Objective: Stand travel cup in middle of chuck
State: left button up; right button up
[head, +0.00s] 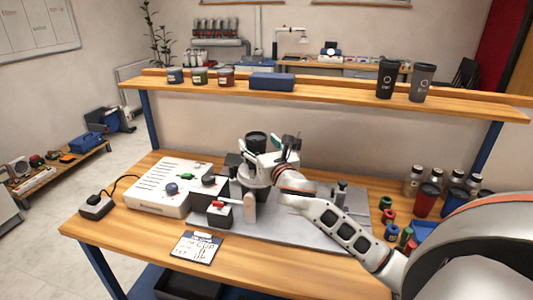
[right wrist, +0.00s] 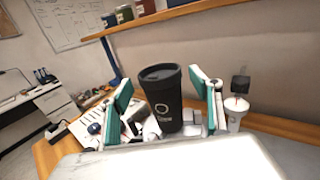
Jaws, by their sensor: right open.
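A black travel cup (right wrist: 163,98) with a dark lid and a round white logo stands upright between the fingers of my right gripper (right wrist: 163,112) in the right wrist view. The fingers are open, with a visible gap on each side of the cup. In the head view the cup's dark top (head: 256,139) shows just left of my right gripper (head: 272,160), above the marking machine on the grey base plate (head: 305,228). The gripper hides most of the cup. The chuck and the cup's foot are hidden, so I cannot tell how centred it is. My left gripper is not in view.
A white control box (head: 160,189) and a small box with a red button (head: 218,211) stand left of my arm. A card (head: 197,247) lies in front. Two dark cups (head: 387,78) (head: 422,82) stand on the shelf (head: 330,93). Bottles, a red tumbler (head: 427,200) and spools crowd the right.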

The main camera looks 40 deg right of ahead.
jog(key=v, duration=1)
jog(key=shift+s, duration=0.4)
